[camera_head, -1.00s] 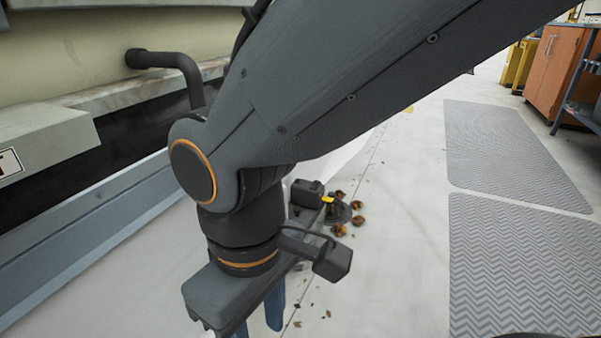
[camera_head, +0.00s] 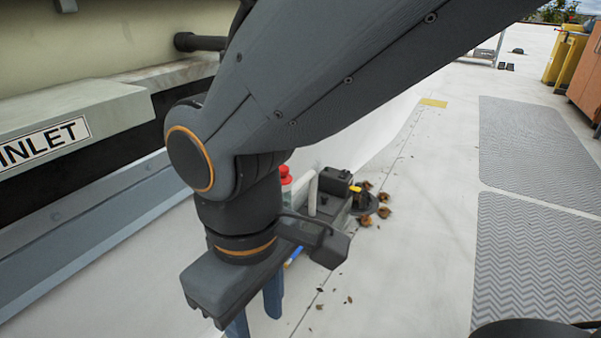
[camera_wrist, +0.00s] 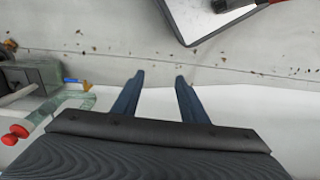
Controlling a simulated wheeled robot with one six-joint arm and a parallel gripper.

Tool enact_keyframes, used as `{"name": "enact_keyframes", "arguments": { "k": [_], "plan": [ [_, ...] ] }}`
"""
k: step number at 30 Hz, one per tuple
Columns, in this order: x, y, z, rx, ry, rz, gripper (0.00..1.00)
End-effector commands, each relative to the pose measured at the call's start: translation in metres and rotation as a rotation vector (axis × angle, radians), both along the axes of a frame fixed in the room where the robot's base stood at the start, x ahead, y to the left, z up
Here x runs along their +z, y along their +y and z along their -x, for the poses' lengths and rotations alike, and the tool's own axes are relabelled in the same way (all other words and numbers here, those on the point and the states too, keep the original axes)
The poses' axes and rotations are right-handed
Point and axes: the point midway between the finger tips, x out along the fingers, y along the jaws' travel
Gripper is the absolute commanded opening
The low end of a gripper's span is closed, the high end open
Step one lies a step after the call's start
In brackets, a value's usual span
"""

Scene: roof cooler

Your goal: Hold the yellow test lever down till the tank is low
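A small yellow piece, which looks like the test lever (camera_head: 355,188), sticks out beside a dark block (camera_head: 334,181) on a low unit on the floor. My gripper (camera_head: 256,315) points down over the pale floor, nearer to me than the unit and apart from the lever. In the wrist view its two blue-grey fingers (camera_wrist: 158,78) stand apart with only floor between them. A pale see-through part (camera_wrist: 66,108), perhaps the tank, lies left of the fingers; its water level cannot be made out.
A red cap (camera_head: 285,175) and a white pipe (camera_head: 312,192) stand by the unit. Brown leaf clumps (camera_head: 384,212) lie beyond it. A cooler casing with an INLET label (camera_head: 45,143) runs along the left. Grey mats (camera_head: 535,265) lie right. A dark-rimmed tray (camera_wrist: 190,35) shows in the wrist view.

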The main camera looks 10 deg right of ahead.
Motion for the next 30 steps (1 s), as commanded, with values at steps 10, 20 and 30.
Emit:
{"name": "enact_keyframes", "arguments": {
  "k": [10,20,30],
  "plan": [
    [0.033,-0.002,0.002,-0.063,0.005,-0.028,0.0],
    [0.106,-0.007,0.001,-0.231,0.02,-0.103,0.0],
    [0.133,-0.009,0.0,-0.306,0.026,-0.138,0.0]
  ]
}}
